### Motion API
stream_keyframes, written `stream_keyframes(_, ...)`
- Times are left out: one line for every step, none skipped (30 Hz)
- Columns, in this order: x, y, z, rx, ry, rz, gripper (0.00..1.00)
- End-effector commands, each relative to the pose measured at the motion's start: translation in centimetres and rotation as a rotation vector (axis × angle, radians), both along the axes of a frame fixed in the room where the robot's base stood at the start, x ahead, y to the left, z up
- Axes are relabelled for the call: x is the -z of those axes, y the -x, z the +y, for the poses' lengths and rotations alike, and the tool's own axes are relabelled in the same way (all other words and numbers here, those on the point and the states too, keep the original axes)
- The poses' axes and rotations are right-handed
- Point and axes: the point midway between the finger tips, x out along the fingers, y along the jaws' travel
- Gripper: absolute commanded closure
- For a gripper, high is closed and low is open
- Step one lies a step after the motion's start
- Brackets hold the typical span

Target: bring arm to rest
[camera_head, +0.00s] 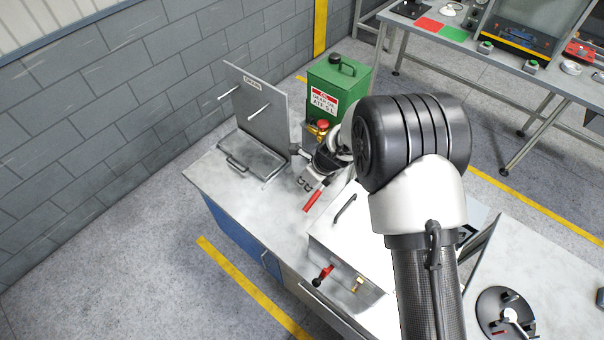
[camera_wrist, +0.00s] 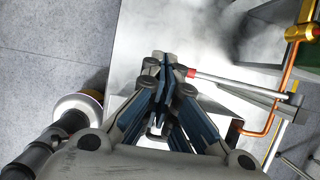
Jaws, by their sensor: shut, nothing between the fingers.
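My gripper (camera_wrist: 161,62) shows in the wrist view with its fingers together and nothing between them. In the head view my gripper (camera_head: 308,182) is small and partly hidden by my arm, over the steel bench top (camera_head: 213,175). In the wrist view a thin grey rod with a red tip (camera_wrist: 190,72) lies just right of the fingertips; I cannot tell whether they touch. My arm's large dark joint and white link fill the middle right of the head view.
A grey hinged plate with pegs (camera_head: 262,105) stands open on the bench. A green gear oil can (camera_head: 338,85) stands behind. A pale metal box with a handle (camera_head: 335,240) is at the bench front. A second table (camera_head: 450,45) stands at the back right. Floor at left is clear.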

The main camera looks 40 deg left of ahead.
Motion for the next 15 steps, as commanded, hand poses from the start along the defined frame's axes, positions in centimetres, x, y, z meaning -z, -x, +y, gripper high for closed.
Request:
stream_keyframes(-0.5,0.0,0.6,-0.004,-0.001,-0.002,1.0)
stream_keyframes(-0.7,0.0,0.8,-0.002,-0.002,-0.001,1.0)
stream_keyframes(-0.9,0.0,1.0,-0.003,-0.001,-0.001,1.0)
stream_keyframes(-1.0,0.0,1.1,-0.002,0.0,0.0,1.0)
stream_keyframes(-1.1,0.0,1.2,-0.001,0.0,0.001,1.0)
stream_keyframes(-1.2,0.0,1.3,0.0,0.0,0.001,1.0)
stream_keyframes(-1.2,0.0,1.3,0.0,0.0,0.001,1.0)
stream_keyframes(-1.3,0.0,1.3,0.0,0.0,0.001,1.0)
stream_keyframes(-1.3,-0.1,1.3,0.0,0.001,0.001,1.0)
stream_keyframes(-1.3,-0.1,1.3,0.0,0.001,0.001,1.0)
stream_keyframes(-1.3,-0.1,1.3,0.0,0.0,0.0,1.0)
stream_keyframes(-1.3,-0.1,1.3,0.0,0.0,0.0,1.0)
stream_keyframes(-1.3,-0.1,1.3,-0.001,0.0,0.0,1.0)
stream_keyframes(-1.4,-0.1,1.3,-0.002,-0.001,-0.002,1.0)
stream_keyframes(-1.6,-0.3,1.1,-0.009,-0.001,-0.007,1.0)
